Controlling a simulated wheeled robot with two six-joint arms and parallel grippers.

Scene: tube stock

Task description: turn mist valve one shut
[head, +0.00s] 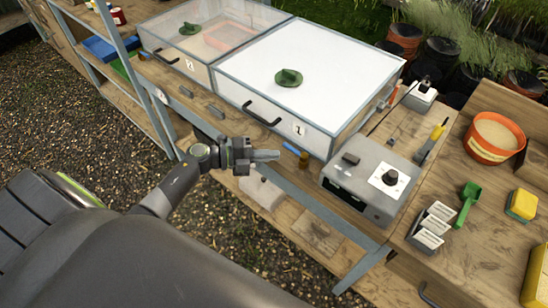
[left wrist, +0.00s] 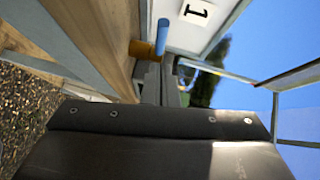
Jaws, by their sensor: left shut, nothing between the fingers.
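The mist valve beside the frame marked 1 has a blue lever (head: 291,148) and a brass body (head: 304,158), at the bench's front edge. In the left wrist view the blue lever (left wrist: 162,36) stands out from the brass body (left wrist: 141,48), just beyond my fingertips. My left gripper (head: 277,155) is shut and empty, its tips close to the lever in the head view. I cannot tell whether they touch it. The fingers (left wrist: 168,82) partly cover the valve area in the wrist view. My right gripper is not in view.
The white-lidded frame 1 (head: 330,65) stands behind the valve, with a black handle (head: 262,113) at its front. A grey control box (head: 368,182) with a knob sits to the right. A green scoop (head: 467,201) and orange pot (head: 492,138) are further right. Open gravel lies left.

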